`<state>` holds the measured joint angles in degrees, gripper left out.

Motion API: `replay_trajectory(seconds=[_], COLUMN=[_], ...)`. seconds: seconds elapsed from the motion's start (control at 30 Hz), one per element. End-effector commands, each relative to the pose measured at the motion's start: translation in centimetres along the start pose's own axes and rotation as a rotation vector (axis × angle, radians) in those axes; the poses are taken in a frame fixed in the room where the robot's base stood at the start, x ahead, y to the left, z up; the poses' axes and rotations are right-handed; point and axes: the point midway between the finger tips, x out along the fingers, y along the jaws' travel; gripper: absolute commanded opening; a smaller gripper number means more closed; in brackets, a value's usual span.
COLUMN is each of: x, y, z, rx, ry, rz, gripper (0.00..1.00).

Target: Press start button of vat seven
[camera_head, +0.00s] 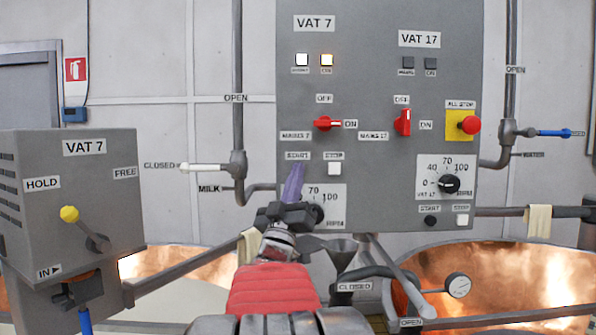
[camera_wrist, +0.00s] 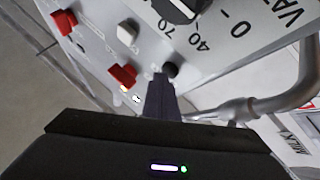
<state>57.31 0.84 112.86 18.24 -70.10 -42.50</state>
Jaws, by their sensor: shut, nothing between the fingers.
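The grey control panel (camera_head: 370,90) has a VAT 7 column on its left side. The round black start button of vat seven (camera_wrist: 170,69) shows in the wrist view, just beyond my fingertips. In the head view my gripper (camera_head: 295,168) covers the spot under the START label. My gripper's fingers (camera_wrist: 162,77) are shut and empty, with the tips beside the button's lower left edge. I cannot tell whether they touch it. The square white stop button (camera_head: 335,169) is right of my fingers; it also shows in the wrist view (camera_wrist: 128,32).
The red mains 7 switch (camera_head: 327,123) points to ON, below two lit VAT 7 lamps (camera_head: 314,60). A dial (camera_wrist: 180,6) is near the buttons. VAT 17 controls and a red all-stop button (camera_head: 470,125) are to the right. A milk pipe (camera_head: 238,165) runs left of the panel.

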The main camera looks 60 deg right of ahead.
Motion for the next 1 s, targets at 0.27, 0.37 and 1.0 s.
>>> replay_trajectory(seconds=[0.27,0.37,1.0], x=[-0.1,-0.3,-1.3], y=[0.0,0.2,0.9], z=[0.0,-0.2,-0.9], rx=[0.000,0.000,0.000], ry=[-0.001,-0.001,-0.001], rz=[-0.001,-0.001,0.000], gripper=[0.00,0.00,0.00])
